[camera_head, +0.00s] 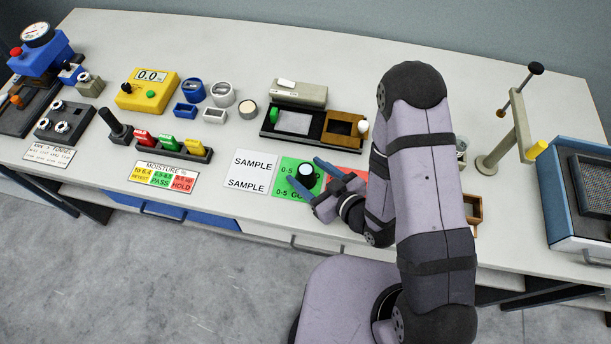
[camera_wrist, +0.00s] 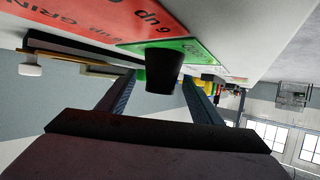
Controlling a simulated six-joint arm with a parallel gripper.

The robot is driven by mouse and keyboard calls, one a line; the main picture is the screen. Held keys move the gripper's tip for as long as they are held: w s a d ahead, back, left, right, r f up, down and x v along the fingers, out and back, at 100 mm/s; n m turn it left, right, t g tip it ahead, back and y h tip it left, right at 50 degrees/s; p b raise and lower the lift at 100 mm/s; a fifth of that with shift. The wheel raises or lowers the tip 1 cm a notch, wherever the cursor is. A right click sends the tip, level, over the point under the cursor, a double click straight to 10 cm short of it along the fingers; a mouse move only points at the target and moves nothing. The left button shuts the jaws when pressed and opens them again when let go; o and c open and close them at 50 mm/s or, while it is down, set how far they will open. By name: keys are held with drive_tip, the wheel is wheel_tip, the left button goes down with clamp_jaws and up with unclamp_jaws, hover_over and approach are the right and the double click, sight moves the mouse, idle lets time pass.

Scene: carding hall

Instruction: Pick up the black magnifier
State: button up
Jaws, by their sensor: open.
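The black magnifier (camera_head: 306,171) is a short dark cylinder with a pale round top. It stands on the green sample card near the front edge of the bench. My gripper (camera_head: 304,179) is open and low over the bench, with one blue finger on each side of the magnifier. In the wrist view the dark magnifier (camera_wrist: 163,70) shows between the two spread fingers of my gripper (camera_wrist: 159,80). I see a gap on both sides of it there. It stands on the card's surface.
A white sample card (camera_head: 250,172) lies to the left and a red card (camera_head: 347,173) lies to the right, partly under my gripper. A black tray with a grey box (camera_head: 300,92) stands behind. A rack of coloured blocks (camera_head: 180,150) is farther left.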

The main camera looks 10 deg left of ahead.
sight(297, 165)
drive_tip(key=shift+w+a+f+p, duration=0.15)
drive_tip(key=shift+w+a+p, duration=0.25)
drive_tip(key=shift+a+p, duration=0.3)
drive_tip(key=shift+p+x, duration=0.8)
drive_tip(key=shift+x, duration=1.05)
drive_tip(key=shift+d+f, duration=0.1)
drive_tip(key=shift+c, duration=0.4)
drive_tip(key=c, duration=1.1)
drive_tip(key=shift+o, duration=0.2)
wheel_tip(297, 165, up, 10)
drive_tip(key=b, duration=0.1)
drive_tip(key=shift+b, duration=0.35)
